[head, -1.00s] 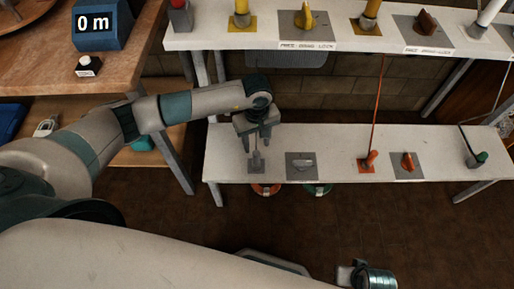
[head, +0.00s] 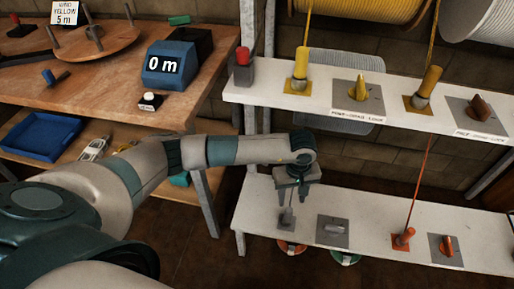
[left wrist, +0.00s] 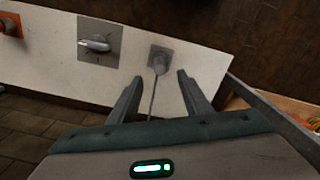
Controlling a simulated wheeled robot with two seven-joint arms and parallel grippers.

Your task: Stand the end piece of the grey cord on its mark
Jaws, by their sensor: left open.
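The grey cord's end piece (head: 288,214) stands on its grey square mark (head: 283,226) at the left end of the low white shelf. In the left wrist view the end piece (left wrist: 159,62) shows on the mark (left wrist: 161,52), beyond the fingertips. The thin grey cord (left wrist: 152,98) runs from it back toward the gripper's palm. My left gripper (head: 295,202) is open just above the end piece. Its two fingers, also in the left wrist view (left wrist: 158,78), are apart and hold nothing. Whether the piece tilts slightly is hard to tell. My right gripper is out of view.
Right of it on the low shelf are a grey knob on a plate (head: 333,233), an orange cord end (head: 403,237) and an orange knob (head: 448,246). The upper shelf (head: 290,101) carries yellow ends and knobs. A wooden bench (head: 110,80) with a blue display (head: 170,64) stands left.

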